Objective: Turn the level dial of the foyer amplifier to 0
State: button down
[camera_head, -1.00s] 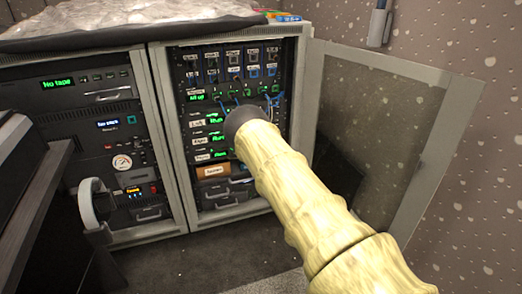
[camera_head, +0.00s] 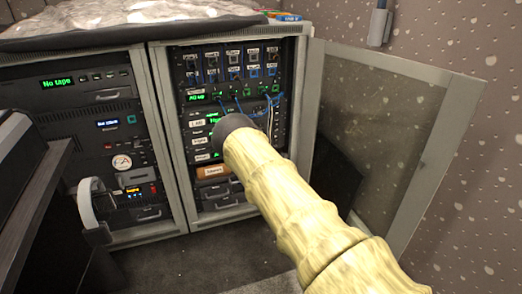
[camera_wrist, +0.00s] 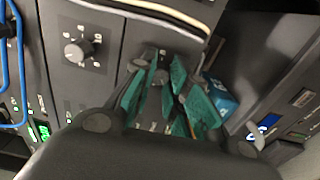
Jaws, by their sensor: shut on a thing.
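In the wrist view my gripper (camera_wrist: 168,82) has its teal fingers closed around a small dark knob (camera_wrist: 163,76) on a dark panel. The fingers hide most of this dial and its scale, so I cannot read its setting. A second grey dial (camera_wrist: 76,51) with a ring of marks sits on the panel to the left, free of the fingers. In the head view my arm covers the right side of the amplifier panels (camera_head: 200,141) in the right rack, and my fingers are hidden behind it. Three labelled rows show there; the lowest label is too small to read surely.
Blue cables (camera_head: 240,104) hang over the panels just above my arm. The open rack door (camera_head: 425,170) stands to the right. The left rack (camera_head: 105,130) holds other lit units. A blue cable (camera_wrist: 20,65) also runs at the left of the wrist view.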

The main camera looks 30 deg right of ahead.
jog(key=c, duration=1.4)
grip_release()
jog(key=shift+s+d+f, duration=0.1)
jog(key=shift+s+d, duration=0.05)
jog(key=shift+c, duration=0.2)
jog(key=shift+o, duration=0.5)
jog(key=v, duration=1.2)
